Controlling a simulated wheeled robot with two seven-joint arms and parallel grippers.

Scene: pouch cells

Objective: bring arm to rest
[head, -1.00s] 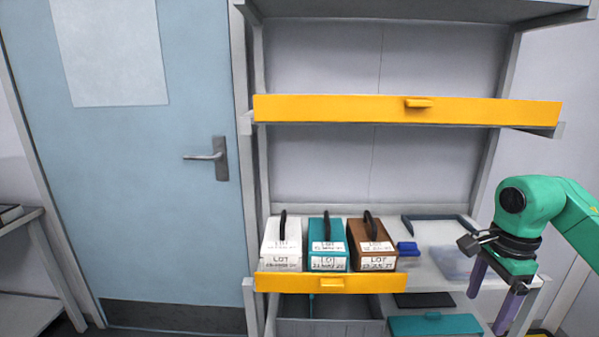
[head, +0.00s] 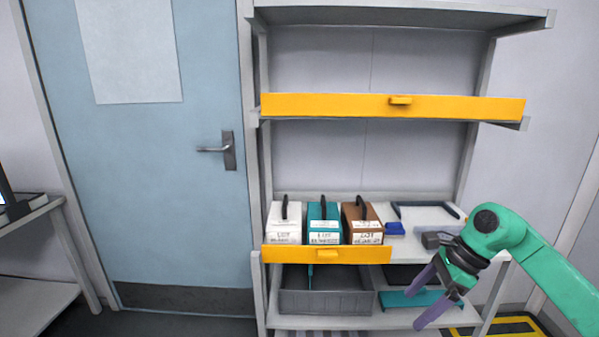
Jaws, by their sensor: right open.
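My right gripper (head: 437,298) hangs at the end of the green arm on the right, in front of the right part of the shelf rack. Its purple fingers point down and to the left. They are apart with nothing between them. Three lot boxes with black handles stand in a row on the middle shelf: a white box (head: 284,226), a teal box (head: 324,227) and a brown box (head: 362,227). They are to the left of the gripper and apart from it. My left gripper is out of view.
A yellow bar (head: 285,254) fronts the boxes, and another yellow bar (head: 450,108) fronts the upper shelf. A small blue object (head: 395,229) lies right of the boxes. Below are a grey bin (head: 325,302) and a teal lid-like piece (head: 405,299). A closed blue door (head: 165,225) is at left.

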